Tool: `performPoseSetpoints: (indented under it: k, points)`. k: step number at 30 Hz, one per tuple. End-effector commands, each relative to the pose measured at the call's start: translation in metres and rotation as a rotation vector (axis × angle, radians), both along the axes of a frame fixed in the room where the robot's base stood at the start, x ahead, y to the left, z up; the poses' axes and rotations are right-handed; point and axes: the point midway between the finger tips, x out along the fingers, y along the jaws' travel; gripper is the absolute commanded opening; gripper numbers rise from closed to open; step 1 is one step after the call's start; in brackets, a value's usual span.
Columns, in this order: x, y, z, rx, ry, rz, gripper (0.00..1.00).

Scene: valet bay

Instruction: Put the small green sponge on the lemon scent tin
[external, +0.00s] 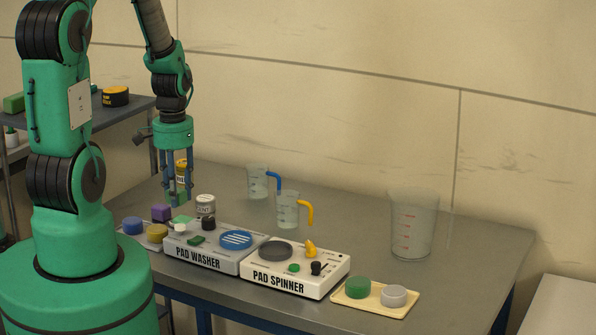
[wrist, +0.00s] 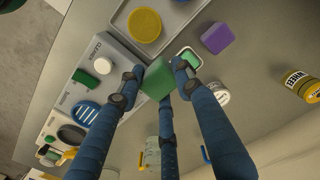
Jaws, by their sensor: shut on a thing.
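My gripper (external: 179,197) is shut on the small green sponge (wrist: 158,79), held between its blue fingers in the wrist view. In the external view the fingers largely hide the sponge. The gripper points down above the back left of the pad washer. A white tin (external: 206,205) with lettering stands upright just right of the gripper; in the wrist view the tin (wrist: 214,93) is partly behind a finger. Its label is too small to read fully, so I cannot be sure it is the lemon scent tin. The sponge is apart from it.
A yellow tin (wrist: 301,86) marked WHEEL stands behind the gripper. A purple block (external: 161,212) and a tray (wrist: 118,18) with round pads lie left. The pad washer (external: 198,257) and pad spinner (external: 291,283) stand in front; jugs (external: 287,211) stand right.

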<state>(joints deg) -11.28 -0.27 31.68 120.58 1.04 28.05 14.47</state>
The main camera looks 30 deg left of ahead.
Motion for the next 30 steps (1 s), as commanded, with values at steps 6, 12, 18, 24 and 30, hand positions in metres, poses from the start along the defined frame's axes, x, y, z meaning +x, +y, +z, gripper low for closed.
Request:
performPoseSetpoints:
  k: [6,12,18,24,30]
  points:
    - [-0.001,-0.002,0.000,0.000,0.000,-0.001,0.21]
    - [0.000,-0.002,0.000,0.000,0.000,-0.001,0.21]
    - [0.011,0.000,-0.001,0.000,-0.001,-0.001,0.21]
    - [0.040,0.006,-0.005,0.000,0.001,-0.001,0.21]
    - [0.075,0.012,-0.008,0.000,0.000,-0.001,0.21]
